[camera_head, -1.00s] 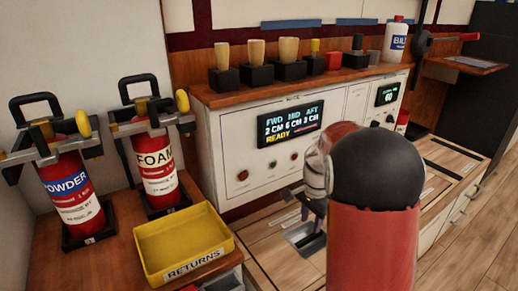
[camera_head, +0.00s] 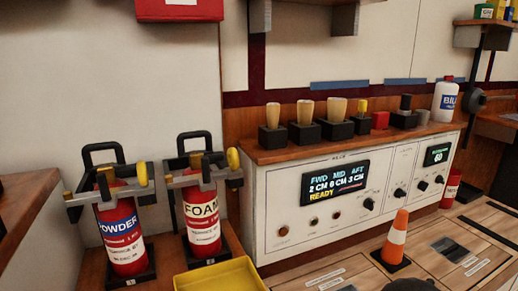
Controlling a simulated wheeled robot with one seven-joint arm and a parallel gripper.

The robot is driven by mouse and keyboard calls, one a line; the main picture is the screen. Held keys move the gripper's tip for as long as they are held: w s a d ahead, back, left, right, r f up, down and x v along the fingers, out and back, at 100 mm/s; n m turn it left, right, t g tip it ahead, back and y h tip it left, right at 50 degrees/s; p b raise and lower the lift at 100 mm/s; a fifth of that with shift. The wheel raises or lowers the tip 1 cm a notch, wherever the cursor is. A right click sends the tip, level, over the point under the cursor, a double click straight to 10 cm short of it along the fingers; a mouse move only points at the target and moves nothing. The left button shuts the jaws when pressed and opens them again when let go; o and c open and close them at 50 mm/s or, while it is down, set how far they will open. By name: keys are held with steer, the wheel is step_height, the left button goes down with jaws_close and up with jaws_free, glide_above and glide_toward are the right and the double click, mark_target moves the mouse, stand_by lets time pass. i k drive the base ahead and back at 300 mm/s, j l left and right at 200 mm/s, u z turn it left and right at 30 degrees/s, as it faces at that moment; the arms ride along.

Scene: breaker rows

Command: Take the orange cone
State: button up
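The orange cone (camera_head: 397,238) stands upright on the wooden surface in front of the white control panel, right of the picture's middle. It has a white band and a dark square base (camera_head: 390,262). Nothing touches it that I can see. My gripper is not in view. Only a dark rounded piece, apparently part of my arm, shows at the bottom edge just below the cone.
The white panel (camera_head: 290,210) stands behind the cone, with wooden-handled tools in black blocks (camera_head: 335,118) on its top. Red extinguishers labelled POWDER (camera_head: 121,230) and FOAM (camera_head: 202,217) and a yellow tray (camera_head: 225,278) are at left. A small red canister (camera_head: 451,188) stands right of the cone.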

mark_target(391, 257)
steer(key=l+z, duration=0.15)
steer(key=l, duration=0.35)
steer(key=i+l+z, duration=0.1)
steer(key=l, duration=0.4)
steer(key=i+l+z, duration=0.15)
steer(key=l, duration=0.3)
